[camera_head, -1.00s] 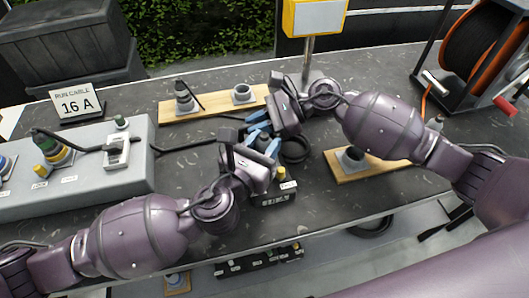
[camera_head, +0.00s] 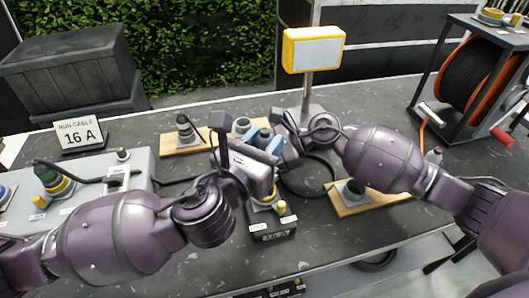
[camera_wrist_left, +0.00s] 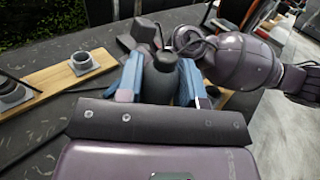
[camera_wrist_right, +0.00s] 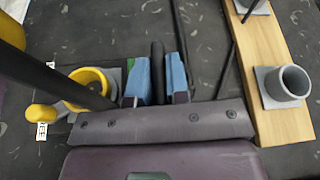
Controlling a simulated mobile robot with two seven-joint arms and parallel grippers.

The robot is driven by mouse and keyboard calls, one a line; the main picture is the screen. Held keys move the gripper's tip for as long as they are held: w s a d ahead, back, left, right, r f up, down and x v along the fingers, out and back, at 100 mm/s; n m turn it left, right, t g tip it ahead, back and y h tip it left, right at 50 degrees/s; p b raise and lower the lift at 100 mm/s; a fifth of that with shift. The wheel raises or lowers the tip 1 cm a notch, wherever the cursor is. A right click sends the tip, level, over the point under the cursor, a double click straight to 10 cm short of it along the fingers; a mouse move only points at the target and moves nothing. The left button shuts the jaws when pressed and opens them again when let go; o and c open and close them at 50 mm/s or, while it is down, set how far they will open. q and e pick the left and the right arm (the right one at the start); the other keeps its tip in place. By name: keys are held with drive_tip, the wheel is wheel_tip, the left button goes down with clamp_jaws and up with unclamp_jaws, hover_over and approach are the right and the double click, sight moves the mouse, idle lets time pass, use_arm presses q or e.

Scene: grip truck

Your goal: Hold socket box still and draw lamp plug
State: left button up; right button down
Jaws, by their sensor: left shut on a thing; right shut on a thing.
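The black socket box (camera_head: 272,229), with a pale label and a yellow-ringed socket, stands on the table before my grippers. Its yellow ring (camera_wrist_right: 88,88) and yellow lid (camera_wrist_right: 40,113) show in the right wrist view, partly crossed by a dark bar. My left gripper (camera_head: 262,148) is above and behind the box, shut on a dark rounded plug body (camera_wrist_left: 160,82). My right gripper (camera_wrist_right: 157,82) is shut on a narrow dark piece (camera_wrist_right: 157,68); I cannot tell whether it is the cable or the plug. The grippers are close together and hide part of each other in the head view.
A grey panel (camera_head: 70,200) with sockets lies at left. Wooden boards with grey cups lie at the back (camera_head: 183,148) and right (camera_head: 372,200). A yellow lamp (camera_head: 313,52) on a post stands behind, and a cable reel (camera_head: 475,65) at back right. Black cable loops near my right gripper.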

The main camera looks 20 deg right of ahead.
use_arm(q)
drive_tip(key=shift+r, duration=0.1)
use_arm(e)
drive_tip(key=c, duration=1)
unclamp_jaws()
